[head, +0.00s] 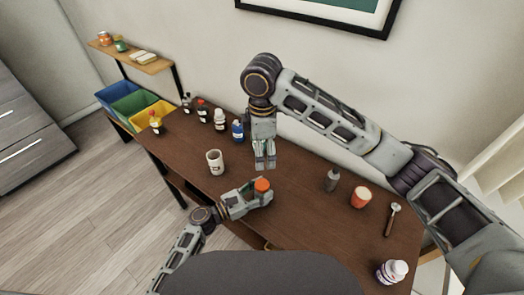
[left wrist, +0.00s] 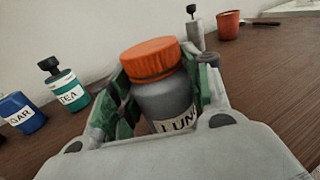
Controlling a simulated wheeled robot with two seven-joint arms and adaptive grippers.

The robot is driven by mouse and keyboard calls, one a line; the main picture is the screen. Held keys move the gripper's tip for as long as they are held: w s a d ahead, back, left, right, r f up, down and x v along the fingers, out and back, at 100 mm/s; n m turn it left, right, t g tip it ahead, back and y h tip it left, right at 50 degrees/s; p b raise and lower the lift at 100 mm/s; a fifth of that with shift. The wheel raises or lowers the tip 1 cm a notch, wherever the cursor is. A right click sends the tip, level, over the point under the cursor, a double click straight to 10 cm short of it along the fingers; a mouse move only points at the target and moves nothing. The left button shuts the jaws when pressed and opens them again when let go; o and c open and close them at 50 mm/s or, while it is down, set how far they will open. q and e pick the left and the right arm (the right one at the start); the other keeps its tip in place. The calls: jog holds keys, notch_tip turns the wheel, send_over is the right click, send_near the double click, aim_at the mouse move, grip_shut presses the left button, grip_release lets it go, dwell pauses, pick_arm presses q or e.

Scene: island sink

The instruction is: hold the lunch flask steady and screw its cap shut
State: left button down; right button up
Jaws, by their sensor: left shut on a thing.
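The lunch flask (left wrist: 165,103) is a grey jar with a partly visible "LUN" label, upright on the wooden table. Its orange cap (left wrist: 150,60) sits on top; I cannot tell how tightly. The cap also shows in the head view (head: 262,184). My left gripper (head: 260,193) is shut around the flask body, its green-lined fingers on both sides in the left wrist view (left wrist: 160,105). My right gripper (head: 265,163) hangs pointing down, behind and above the cap, apart from it. Its fingers are close together; their opening is unclear.
A white mug (head: 214,162) stands left of the flask, with several bottles (head: 220,120) behind. A grey bottle (head: 332,180), an orange cup (head: 361,197), a long-handled utensil (head: 392,219) and a white jar (head: 391,271) are right. Coloured bins (head: 135,103) stand far left.

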pick_arm(q)
jog(key=shift+f, duration=0.15)
jog(key=c, duration=0.6)
grip_release()
jog(key=shift+a, duration=0.1)
jog(key=v, duration=1.1)
jog(key=shift+s+a, duration=0.2)
jog(key=shift+a, duration=0.15)
